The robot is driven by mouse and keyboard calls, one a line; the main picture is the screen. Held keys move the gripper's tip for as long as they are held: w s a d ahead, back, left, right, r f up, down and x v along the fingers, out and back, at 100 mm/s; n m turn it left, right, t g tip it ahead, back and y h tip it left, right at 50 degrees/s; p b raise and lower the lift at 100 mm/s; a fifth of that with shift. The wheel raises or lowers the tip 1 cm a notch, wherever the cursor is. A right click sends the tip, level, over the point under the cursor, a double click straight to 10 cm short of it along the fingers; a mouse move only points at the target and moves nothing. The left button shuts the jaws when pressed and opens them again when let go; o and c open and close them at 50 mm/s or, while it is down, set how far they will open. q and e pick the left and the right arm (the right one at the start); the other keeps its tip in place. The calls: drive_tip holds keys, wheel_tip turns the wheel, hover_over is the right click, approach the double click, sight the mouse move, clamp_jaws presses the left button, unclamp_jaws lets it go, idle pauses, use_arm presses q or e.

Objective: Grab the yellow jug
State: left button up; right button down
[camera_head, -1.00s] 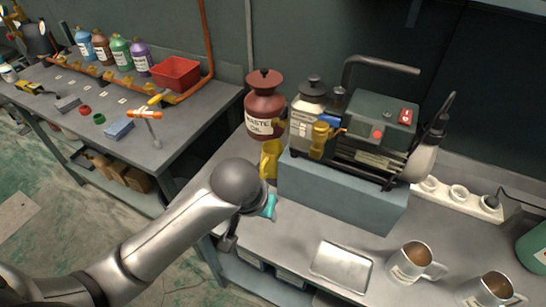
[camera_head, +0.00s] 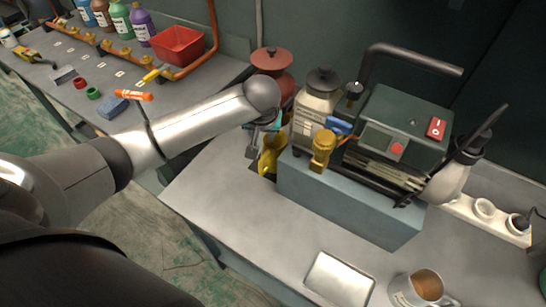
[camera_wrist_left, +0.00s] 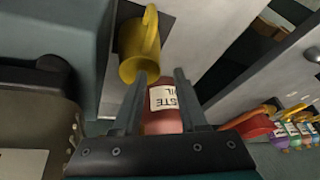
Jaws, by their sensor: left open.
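The yellow jug (camera_head: 270,160) stands on the bench, left of the blue-grey block under the pump machine. My left gripper (camera_head: 262,130) is above and beside it, close to the red waste oil jar, and partly hidden by its own wrist. In the left wrist view, the open, empty fingers of the left gripper (camera_wrist_left: 160,75) point toward the jug (camera_wrist_left: 141,48), which lies just beyond the left fingertip. The red waste oil jar (camera_wrist_left: 163,118) shows between the fingers there. Whether anything touches the fingers cannot be told. My right gripper is out of view.
The pump machine (camera_head: 395,140) and a cream canister (camera_head: 316,105) stand right of the jug. The red waste oil jar (camera_head: 272,66) is behind it. The bench front is clear up to a metal tray (camera_head: 340,280) and a mug (camera_head: 420,290).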

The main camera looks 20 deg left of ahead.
sight(271, 157)
use_arm(q)
drive_tip(key=x, duration=0.2)
drive_tip(key=shift+w+f, duration=0.15)
drive_tip(key=shift+f, duration=0.2)
drive_tip(key=b+x, duration=0.1)
drive_tip(key=x, duration=0.3)
drive_tip(key=shift+w+f+b, duration=0.15)
drive_tip(key=shift+f+b, duration=0.05)
drive_tip(key=shift+b, duration=0.15)
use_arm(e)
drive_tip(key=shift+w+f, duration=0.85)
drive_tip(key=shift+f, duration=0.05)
use_arm(q)
drive_tip(key=shift+c, duration=0.2)
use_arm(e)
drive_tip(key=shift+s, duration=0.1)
use_arm(q)
clamp_jaws()
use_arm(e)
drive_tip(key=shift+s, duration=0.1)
